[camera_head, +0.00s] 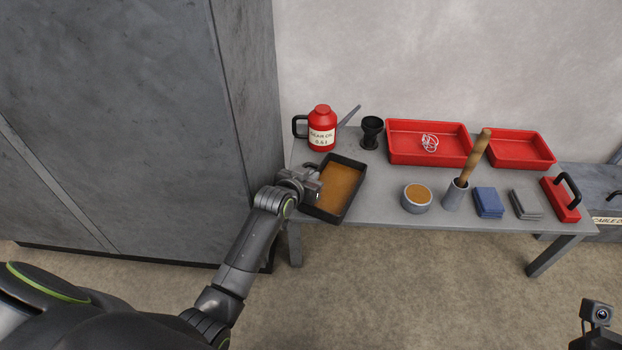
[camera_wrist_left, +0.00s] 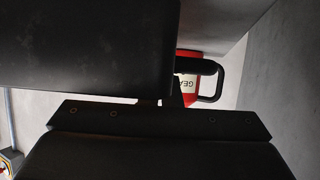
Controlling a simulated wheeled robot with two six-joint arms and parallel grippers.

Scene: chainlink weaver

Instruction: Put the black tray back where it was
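The black tray (camera_head: 361,172) is a dark, shallow rectangular pan with an orange-brown inside. It is at the left end of the grey table, near the front edge. I cannot tell whether it rests flat or is slightly lifted. My left gripper (camera_head: 314,186) is at the tray's left rim, and its fingertips overlap the rim in the head view. In the left wrist view, a large dark form (camera_wrist_left: 85,45) fills the upper left; whether it is the tray is unclear. The finger gap is hidden. Of my right arm, only a wrist camera part shows at the lower right.
Behind the tray stand a red oil can (camera_head: 321,130) and a black cup (camera_head: 371,132). Red trays (camera_head: 430,157) (camera_head: 521,150) are at the back. A round tin (camera_head: 416,198) and a mallet holder (camera_head: 455,194) stand right of the tray. A grey cabinet (camera_head: 245,120) is close on the left.

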